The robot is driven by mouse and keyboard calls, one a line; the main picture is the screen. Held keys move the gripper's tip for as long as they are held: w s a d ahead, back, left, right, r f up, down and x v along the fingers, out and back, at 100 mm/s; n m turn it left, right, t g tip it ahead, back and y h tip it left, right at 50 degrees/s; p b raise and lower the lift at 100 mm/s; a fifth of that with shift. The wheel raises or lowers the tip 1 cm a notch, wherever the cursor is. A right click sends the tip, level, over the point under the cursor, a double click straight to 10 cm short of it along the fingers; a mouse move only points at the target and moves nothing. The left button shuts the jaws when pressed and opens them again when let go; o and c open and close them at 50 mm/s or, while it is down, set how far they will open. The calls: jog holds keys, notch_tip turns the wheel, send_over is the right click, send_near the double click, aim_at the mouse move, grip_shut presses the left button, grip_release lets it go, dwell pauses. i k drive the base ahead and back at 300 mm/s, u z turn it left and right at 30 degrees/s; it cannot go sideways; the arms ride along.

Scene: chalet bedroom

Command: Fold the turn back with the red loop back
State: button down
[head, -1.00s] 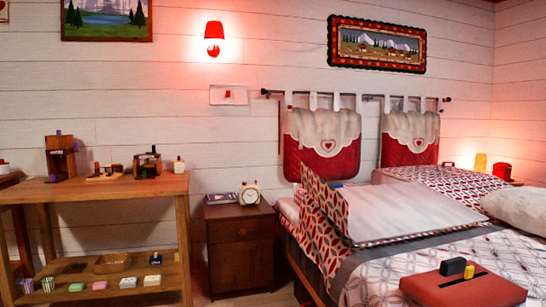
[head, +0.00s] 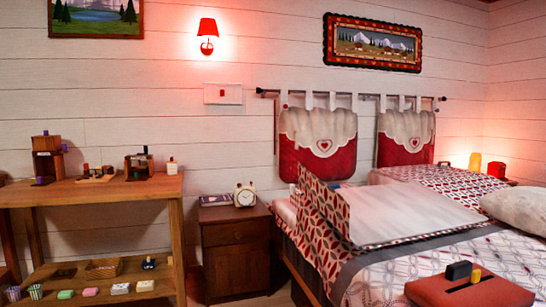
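The bed (head: 430,270) stands at the right with a patterned cover and a grey band. Near its head a red-and-white patterned panel (head: 326,222) stands tilted along the left side. Beside it lies a broad plain white panel (head: 415,212), sloping, with a patterned edge. These look like the turn back, but I cannot make out a red loop on them. A further patterned part (head: 440,180) lies behind the white panel. My gripper is not in view.
A red box (head: 470,290) with dark and yellow pieces on top lies on the bed's near part. A white pillow (head: 518,207) is at the right. A brown nightstand (head: 236,250) with a clock (head: 245,196) stands left of the bed. A wooden shelf table (head: 90,190) holds small objects.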

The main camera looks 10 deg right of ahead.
aim_at(367, 217)
jog(key=i, duration=1.6)
jog(key=z, duration=0.05)
